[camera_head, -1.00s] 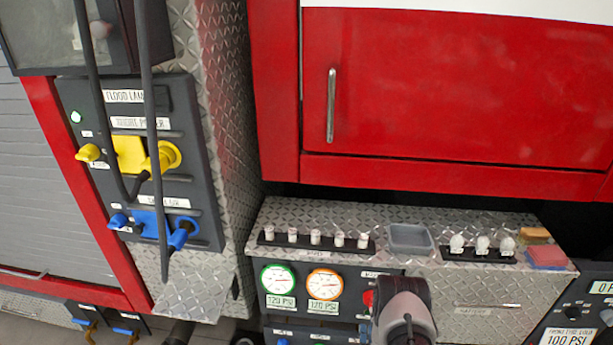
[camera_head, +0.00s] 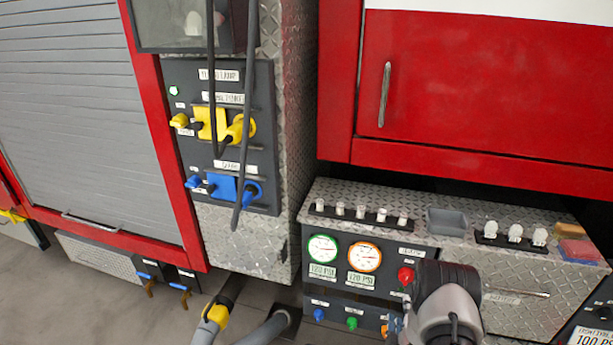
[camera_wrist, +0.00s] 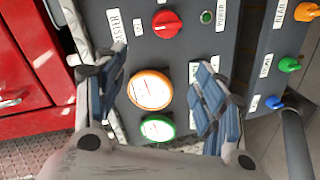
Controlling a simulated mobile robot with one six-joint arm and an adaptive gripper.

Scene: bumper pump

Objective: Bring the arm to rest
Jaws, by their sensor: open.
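My gripper (camera_wrist: 157,95) is open, with its two blue-padded fingers spread apart in the wrist view. Nothing is between the fingertips except the view of the panel beyond. An orange-ringed gauge (camera_wrist: 151,90) and a green-ringed gauge (camera_wrist: 157,128) show between the fingers, with a red knob (camera_wrist: 167,24) above them. In the head view my arm (camera_head: 445,295) stands in front of the right part of the gauge panel (camera_head: 385,297). The gripper itself is hidden in that view.
A ledge holds a row of small white pieces (camera_head: 361,213), a grey tray (camera_head: 446,222), white bulbs (camera_head: 515,233) and sponges (camera_head: 578,249). A red cabinet (camera_head: 480,90) overhangs it. Hoses (camera_head: 213,326) lie low at left. Open floor (camera_head: 100,305) lies front left.

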